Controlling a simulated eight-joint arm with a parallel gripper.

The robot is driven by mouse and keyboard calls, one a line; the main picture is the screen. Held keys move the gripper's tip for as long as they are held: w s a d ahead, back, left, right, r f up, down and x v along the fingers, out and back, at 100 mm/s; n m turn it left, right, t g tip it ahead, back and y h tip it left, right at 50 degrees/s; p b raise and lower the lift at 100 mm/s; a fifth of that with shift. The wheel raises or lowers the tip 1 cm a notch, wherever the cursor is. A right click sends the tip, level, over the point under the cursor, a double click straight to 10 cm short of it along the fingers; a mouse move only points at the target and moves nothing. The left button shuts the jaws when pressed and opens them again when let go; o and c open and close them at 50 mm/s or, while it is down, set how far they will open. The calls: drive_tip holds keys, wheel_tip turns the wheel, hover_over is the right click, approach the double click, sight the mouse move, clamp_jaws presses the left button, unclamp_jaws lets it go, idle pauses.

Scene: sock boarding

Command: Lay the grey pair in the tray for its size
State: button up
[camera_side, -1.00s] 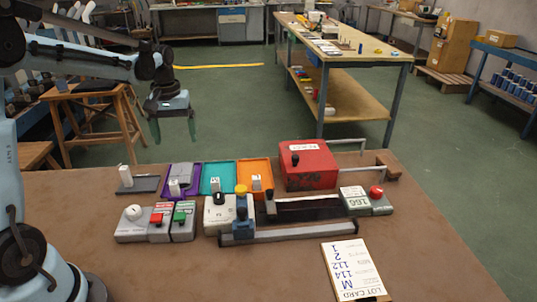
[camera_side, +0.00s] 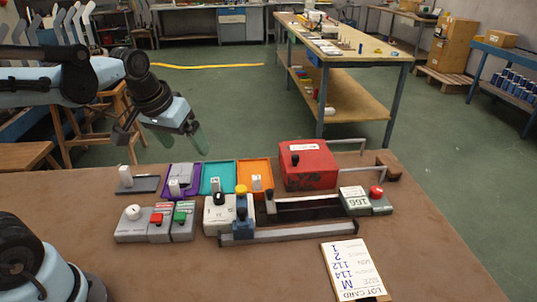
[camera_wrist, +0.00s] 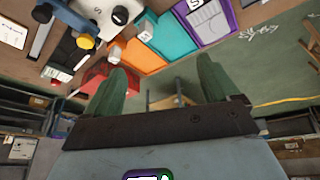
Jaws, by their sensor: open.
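A flat grey item, which looks like the folded grey pair, lies in the purple tray (camera_side: 166,191) behind a white size tag; the wrist view shows it as a grey striped shape (camera_wrist: 208,20) beside a tag marked S. The teal tray (camera_side: 227,164) and orange tray (camera_side: 262,164) stand to its right, with tags and no socks that I can see. My gripper (camera_side: 172,141) is open and empty, in the air above and behind the purple tray. Its two green fingers are spread apart in the wrist view (camera_wrist: 163,78).
A red box (camera_side: 310,172) with a black knob stands right of the trays. A long machine with a dark slot and a 166 display (camera_side: 355,200) lies in front. Button boxes (camera_side: 155,225) are at front left. The lot card (camera_side: 352,268), showing M, lies at front right.

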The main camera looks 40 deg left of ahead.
drive_tip(key=s+d+f+m+t, duration=0.2)
drive_tip(key=s+d+m, duration=0.1)
drive_tip(key=s+d, duration=0.1)
drive_tip(key=shift+s+d+f+t+h, duration=0.2)
drive_tip(key=shift+d+t+h, duration=0.15)
drive_tip(key=shift+d, duration=0.25)
drive_tip(key=shift+c, duration=0.3)
idle(0.6)
